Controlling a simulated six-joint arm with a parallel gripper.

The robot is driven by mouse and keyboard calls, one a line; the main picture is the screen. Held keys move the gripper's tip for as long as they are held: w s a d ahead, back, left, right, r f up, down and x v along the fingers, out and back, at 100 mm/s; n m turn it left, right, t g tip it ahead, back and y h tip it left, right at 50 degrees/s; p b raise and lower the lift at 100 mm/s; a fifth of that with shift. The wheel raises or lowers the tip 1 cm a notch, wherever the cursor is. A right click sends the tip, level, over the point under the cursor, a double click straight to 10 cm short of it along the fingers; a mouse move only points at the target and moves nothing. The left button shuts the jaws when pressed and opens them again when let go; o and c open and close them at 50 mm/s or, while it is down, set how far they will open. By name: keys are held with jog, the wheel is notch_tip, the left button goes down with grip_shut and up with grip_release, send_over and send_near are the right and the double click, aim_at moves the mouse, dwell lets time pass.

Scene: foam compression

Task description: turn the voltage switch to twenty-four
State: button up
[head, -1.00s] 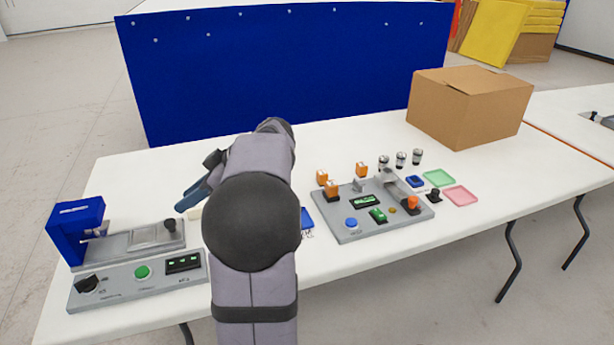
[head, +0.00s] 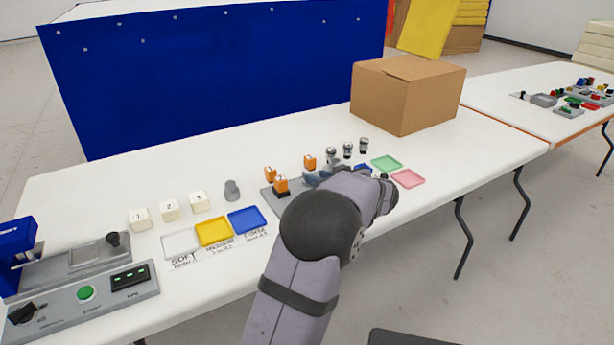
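The grey panel (head: 268,196) on the right part of the table is mostly covered by my arm; only its left edge shows. I cannot pick out a voltage switch or its setting there. My gripper (head: 316,178) is over the panel's far side, beside the orange blocks (head: 281,184). Its blue-grey fingers are small and partly hidden by the wrist, so I cannot tell whether they are open or shut. A second grey device at the front left has a black knob (head: 22,313), a green button (head: 85,293) and a dark display (head: 131,276).
Numbered white cubes (head: 169,210) and a grey cylinder (head: 232,190) stand left of the panel, behind white, yellow (head: 213,232) and blue trays. Metal cylinders (head: 347,150), a green tray (head: 387,163) and a pink tray (head: 408,178) are at right. A cardboard box (head: 405,95) stands behind.

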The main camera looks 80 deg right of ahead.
jog(key=shift+p+x, duration=0.65)
jog(key=shift+x, duration=2.9)
jog(key=shift+a, duration=0.1)
jog(key=shift+c, duration=0.7)
grip_shut()
